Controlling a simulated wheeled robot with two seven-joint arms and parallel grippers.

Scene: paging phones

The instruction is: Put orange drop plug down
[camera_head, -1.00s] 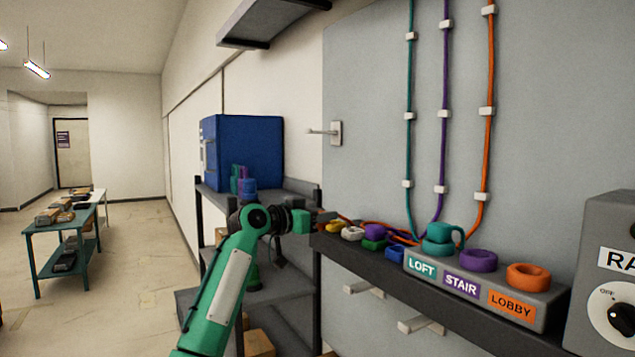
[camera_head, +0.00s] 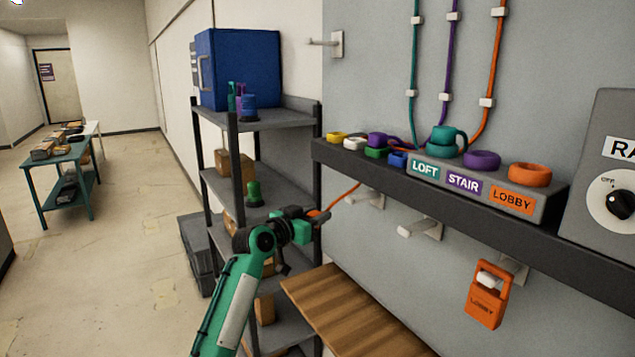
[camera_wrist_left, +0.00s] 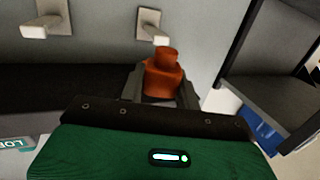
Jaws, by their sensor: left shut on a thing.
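My left gripper (camera_head: 318,218) is shut on the orange drop plug (camera_head: 314,214). It holds the plug in the air below the dark wall shelf, in front of the grey shelving unit. In the left wrist view the orange plug (camera_wrist_left: 163,76) sits between the two fingers (camera_wrist_left: 162,88). An orange cord runs from the plug up to the right, toward the wall shelf. A wooden surface (camera_head: 345,315) lies below and to the right of the gripper. My right gripper is not in view.
The wall shelf (camera_head: 440,195) carries coloured plugs and a socket block marked LOFT, STAIR and LOBBY (camera_head: 513,199). An orange LOBBY tag (camera_head: 487,297) hangs on a wall peg. Other pegs (camera_head: 420,229) stick out nearby. A blue cabinet (camera_head: 240,68) stands on the grey shelving.

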